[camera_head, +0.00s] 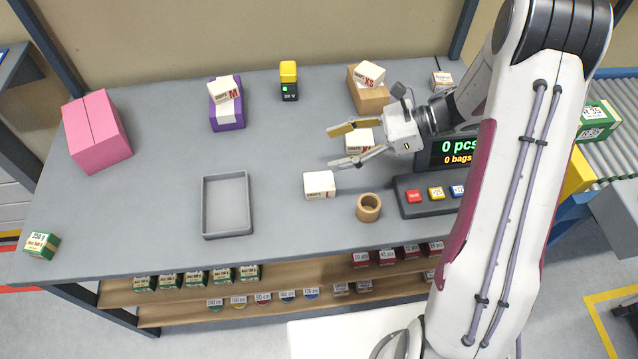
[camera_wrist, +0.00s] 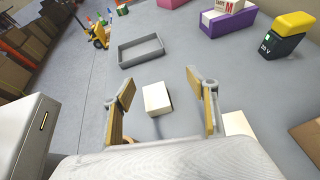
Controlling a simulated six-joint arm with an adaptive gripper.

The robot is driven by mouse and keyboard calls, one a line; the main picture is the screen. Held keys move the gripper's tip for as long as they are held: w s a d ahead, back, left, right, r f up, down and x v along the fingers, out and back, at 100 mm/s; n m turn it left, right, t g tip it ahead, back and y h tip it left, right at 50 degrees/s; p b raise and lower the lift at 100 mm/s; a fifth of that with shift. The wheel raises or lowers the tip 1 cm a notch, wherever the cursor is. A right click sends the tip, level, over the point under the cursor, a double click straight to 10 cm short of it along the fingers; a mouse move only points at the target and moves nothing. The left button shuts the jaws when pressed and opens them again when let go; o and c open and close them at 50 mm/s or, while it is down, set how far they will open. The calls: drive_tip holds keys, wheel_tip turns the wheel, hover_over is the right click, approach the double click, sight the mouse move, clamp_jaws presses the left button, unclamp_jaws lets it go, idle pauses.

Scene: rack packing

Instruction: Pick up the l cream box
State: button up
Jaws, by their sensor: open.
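A cream box (camera_head: 319,186) with a small red mark at its right end lies on the grey table, right of the grey tray; I cannot read its letter surely. A second cream box (camera_head: 358,142) lies farther back, partly behind my gripper (camera_head: 343,147). My gripper is open and empty, above the table, with its two tan fingers spread and pointing left. In the wrist view the first cream box (camera_wrist: 157,98) shows between the fingers, beyond them. The second cream box (camera_wrist: 237,124) shows right of the right finger.
The grey tray (camera_head: 205,233) is empty. A brown ring (camera_head: 368,208) and a button panel (camera_head: 410,211) stand to the right. Cream boxes marked M (camera_head: 220,91) and XS (camera_head: 369,73) rest on the purple bin and cardboard box behind. A pink box (camera_head: 97,132) stands left.

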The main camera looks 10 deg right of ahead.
sight(325, 180)
drive_tip(key=shift+s+f+n+g+y, duration=0.2)
drive_tip(key=shift+s+n+g, duration=0.15)
drive_tip(key=shift+s, duration=0.25)
drive_tip(key=shift+s+f+n+g+y, duration=0.1)
drive_tip(key=shift+s+f+n+g, duration=0.2)
drive_tip(key=shift+s, duration=0.25)
drive_tip(key=shift+f, duration=1.65)
drive_tip(key=shift+f, duration=1.2)
drive_tip(key=shift+a+f, duration=0.8)
drive_tip(key=shift+f, duration=0.1)
drive_tip(key=shift+a+f, duration=0.25)
drive_tip(key=shift+a, duration=0.3)
